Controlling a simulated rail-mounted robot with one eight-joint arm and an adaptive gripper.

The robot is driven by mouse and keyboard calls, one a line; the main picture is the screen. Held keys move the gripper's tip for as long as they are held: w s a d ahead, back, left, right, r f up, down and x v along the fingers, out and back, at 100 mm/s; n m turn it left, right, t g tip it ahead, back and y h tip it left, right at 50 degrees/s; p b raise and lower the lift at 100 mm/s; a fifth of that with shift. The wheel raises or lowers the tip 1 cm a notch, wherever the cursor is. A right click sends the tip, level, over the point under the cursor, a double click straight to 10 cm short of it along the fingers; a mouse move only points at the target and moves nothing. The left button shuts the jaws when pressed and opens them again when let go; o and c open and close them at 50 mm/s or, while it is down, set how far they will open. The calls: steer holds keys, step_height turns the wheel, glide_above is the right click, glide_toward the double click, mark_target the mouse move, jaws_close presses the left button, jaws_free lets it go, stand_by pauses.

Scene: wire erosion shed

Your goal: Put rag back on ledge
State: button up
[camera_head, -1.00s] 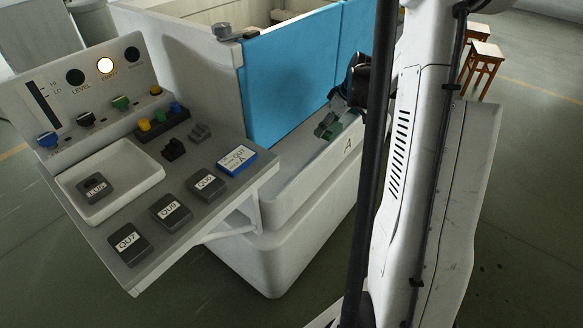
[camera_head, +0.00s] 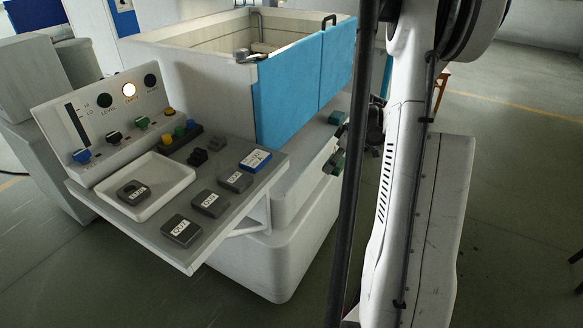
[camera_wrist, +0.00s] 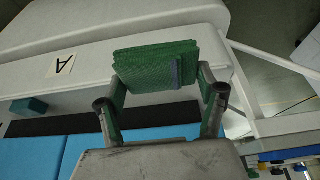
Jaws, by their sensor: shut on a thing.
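The rag (camera_wrist: 150,65) is a green folded stack with a grey-blue patch at one end. My gripper (camera_wrist: 160,76) is shut on it, with a finger at each end. In the wrist view the rag appears over the pale ledge (camera_wrist: 40,80), which has an "A" label; I cannot tell whether it touches. In the head view the rag (camera_head: 334,162) is a small green shape by the ledge's outer edge (camera_head: 306,172), and my arm hides part of the gripper. A small teal block (camera_head: 337,117) sits farther along the ledge; it also shows in the wrist view (camera_wrist: 28,107).
Blue panels (camera_head: 290,90) of the open tank rise behind the ledge. A control shelf (camera_head: 230,225) with several grey blocks, a white tray (camera_head: 183,180) and coloured knobs juts out at the left. Open floor (camera_head: 500,130) lies to the right.

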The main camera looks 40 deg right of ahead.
glide_above(290, 168)
steer(key=s, duration=0.2)
steer(key=shift+w+d+f, duration=0.1)
steer(key=shift+w+f, duration=0.05)
steer(key=shift+f, duration=0.45)
steer(key=shift+w+d+f, duration=0.1)
steer(key=shift+f, duration=0.45)
steer(key=shift+w+a+f+b, duration=0.15)
steer(key=shift+f+b, duration=0.4)
steer(key=shift+f, duration=1.8)
steer(key=shift+f, duration=0.2)
steer(key=o, duration=1.1)
steer(key=shift+r, duration=0.1)
steer(key=p+v, duration=0.1)
steer(key=v, duration=1.1)
steer(key=shift+r, duration=0.2)
